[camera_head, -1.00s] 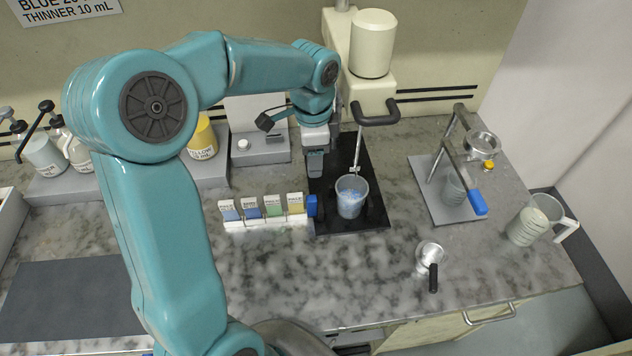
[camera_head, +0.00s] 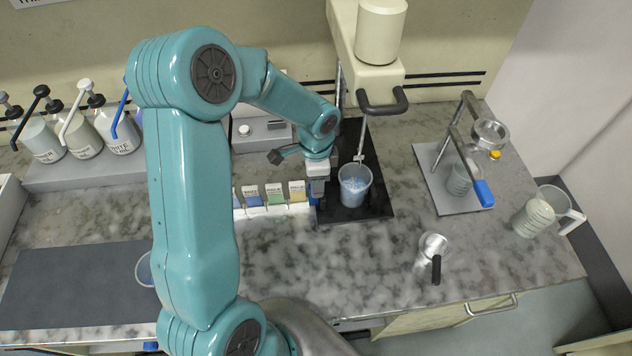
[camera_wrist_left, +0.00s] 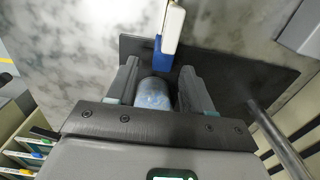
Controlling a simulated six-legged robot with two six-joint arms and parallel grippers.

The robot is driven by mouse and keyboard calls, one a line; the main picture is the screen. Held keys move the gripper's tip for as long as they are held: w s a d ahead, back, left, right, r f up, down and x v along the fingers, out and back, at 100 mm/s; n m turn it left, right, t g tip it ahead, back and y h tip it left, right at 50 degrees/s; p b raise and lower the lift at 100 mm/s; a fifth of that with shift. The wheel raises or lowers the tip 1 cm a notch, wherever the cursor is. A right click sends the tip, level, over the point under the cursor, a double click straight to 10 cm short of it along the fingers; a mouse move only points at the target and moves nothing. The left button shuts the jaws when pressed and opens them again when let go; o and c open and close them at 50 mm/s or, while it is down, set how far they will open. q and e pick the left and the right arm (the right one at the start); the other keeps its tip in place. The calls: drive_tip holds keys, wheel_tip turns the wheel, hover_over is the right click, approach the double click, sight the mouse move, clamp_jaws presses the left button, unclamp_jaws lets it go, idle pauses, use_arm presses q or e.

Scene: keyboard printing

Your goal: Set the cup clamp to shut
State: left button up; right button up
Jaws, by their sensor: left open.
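The clear cup (camera_head: 355,190) with bluish contents stands upright on the mixer's black base (camera_head: 375,203). A small blue piece (camera_head: 311,198), apparently the cup clamp's handle, shows at the base's left edge, partly hidden by my gripper. My left gripper (camera_head: 318,196) is just left of the cup, close to that piece. In the left wrist view my left gripper (camera_wrist_left: 160,92) has its fingers apart. A rounded bluish shape lies between them in the picture; I cannot tell its depth. A blue-and-white bar (camera_wrist_left: 167,40) is just beyond the fingertips. Contact is unclear.
The mixer head (camera_head: 372,75) overhangs the base behind the cup. A row of colour cards (camera_head: 275,197) stands close on the left. A blue-handled press (camera_head: 465,180) and a jug (camera_head: 540,212) are at the right. The front counter has free room.

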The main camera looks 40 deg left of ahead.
use_arm(q)
drive_tip(key=shift+s+a+f+b, duration=0.1)
drive_tip(key=shift+a+f+b, duration=0.1)
drive_tip(key=shift+f, duration=0.3)
drive_tip(key=shift+s+a+f+b, duration=0.1)
drive_tip(key=shift+f+b, duration=0.05)
drive_tip(key=shift+f, duration=0.3)
drive_tip(key=shift+s+a+f, duration=0.1)
drive_tip(key=shift+f, duration=0.1)
drive_tip(key=shift+w+d, duration=0.25)
drive_tip(key=shift+d, duration=0.05)
drive_tip(key=shift+s+a, duration=0.2)
drive_tip(key=shift+a, duration=0.05)
clamp_jaws()
drive_tip(key=shift+w+d, duration=0.15)
drive_tip(key=shift+w, duration=0.05)
drive_tip(key=w+d, duration=0.1)
drive_tip(key=w+d+b, duration=0.1)
drive_tip(key=w, duration=0.1)
drive_tip(key=shift+w+d, duration=0.1)
drive_tip(key=shift+d, duration=0.15)
drive_tip(key=shift+r, duration=0.1)
use_arm(e)
drive_tip(key=f, duration=0.2)
drive_tip(key=shift+s+a+f, duration=0.15)
drive_tip(key=shift+s+f, duration=0.1)
drive_tip(key=shift+f, duration=0.05)
use_arm(q)
unclamp_jaws()
